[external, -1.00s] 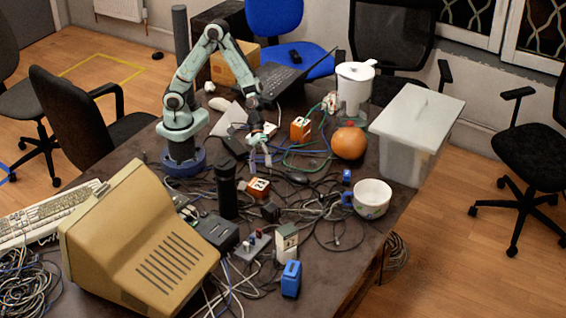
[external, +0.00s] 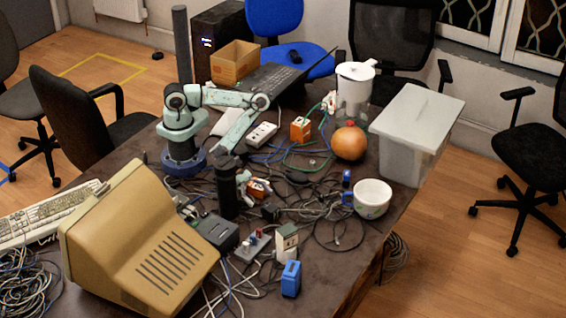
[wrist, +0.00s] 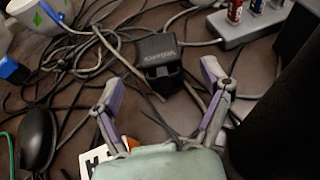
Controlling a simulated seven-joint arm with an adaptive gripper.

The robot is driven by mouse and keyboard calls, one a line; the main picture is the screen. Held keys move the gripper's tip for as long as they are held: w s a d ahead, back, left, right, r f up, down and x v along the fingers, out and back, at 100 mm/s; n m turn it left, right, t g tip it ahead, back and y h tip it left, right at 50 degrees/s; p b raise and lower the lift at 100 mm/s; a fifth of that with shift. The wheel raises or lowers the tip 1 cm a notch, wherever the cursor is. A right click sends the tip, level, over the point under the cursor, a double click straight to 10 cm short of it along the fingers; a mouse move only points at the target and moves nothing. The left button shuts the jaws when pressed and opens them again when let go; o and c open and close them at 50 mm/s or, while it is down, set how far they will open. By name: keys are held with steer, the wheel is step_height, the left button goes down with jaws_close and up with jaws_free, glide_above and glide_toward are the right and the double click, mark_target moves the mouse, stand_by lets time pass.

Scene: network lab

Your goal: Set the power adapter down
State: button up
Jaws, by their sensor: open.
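The power adapter (wrist: 158,52), a small black block with lettering, lies on the table among the cables. It shows in the external view (external: 270,212) just right of the black cylinder. My gripper (wrist: 163,80) is open, its two purple-grey fingers spread, with the adapter beyond and between the fingertips in the wrist view. I see no contact with it. In the external view my gripper (external: 243,184) is low over the table, behind and right of the black cylinder, beside an orange-and-white box (external: 260,189).
The black cylinder (external: 227,190) stands close to my gripper. A power strip (wrist: 245,28), a dark mouse (wrist: 38,140) and a mug (external: 372,198) are around the adapter. Tangled cables cover most of the nearby table. A large grey bin (external: 405,150) stands at the right.

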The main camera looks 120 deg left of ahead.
mark_target(270, 213)
steer(key=shift+f, duration=0.7)
steer(key=shift+f+x, duration=0.25)
steer(key=shift+x, duration=2.4)
steer(key=shift+s, duration=0.1)
steer(key=c, duration=1.3)
